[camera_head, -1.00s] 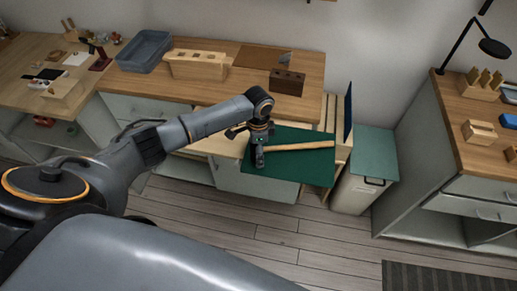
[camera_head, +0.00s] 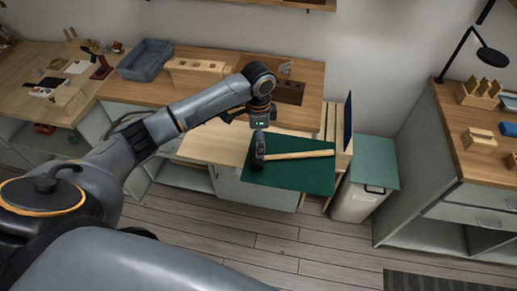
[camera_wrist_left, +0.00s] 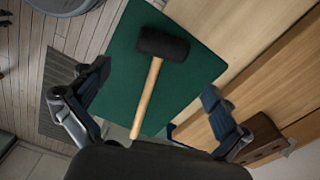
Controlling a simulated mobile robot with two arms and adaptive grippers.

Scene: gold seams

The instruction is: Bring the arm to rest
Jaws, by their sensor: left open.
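My left arm comes in from the left in the head view. Its gripper (camera_head: 258,118) is above the back left part of the green mat, near the mallet's head. In the left wrist view the gripper (camera_wrist_left: 160,112) is open, its two fingers wide apart with nothing held between them. A mallet with a dark head (camera_head: 258,150) and pale wooden handle (camera_head: 300,155) lies on the green mat (camera_head: 290,178). It also shows in the left wrist view (camera_wrist_left: 150,85), apart from the fingers. My right gripper is not in view.
The bench behind holds a grey-blue bin (camera_head: 146,60), a wooden block with holes (camera_head: 195,72) and a dark brown block (camera_head: 290,92). A bin with a green lid (camera_head: 370,160) stands right of the mat. A lamp (camera_head: 490,55) stands on the right bench.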

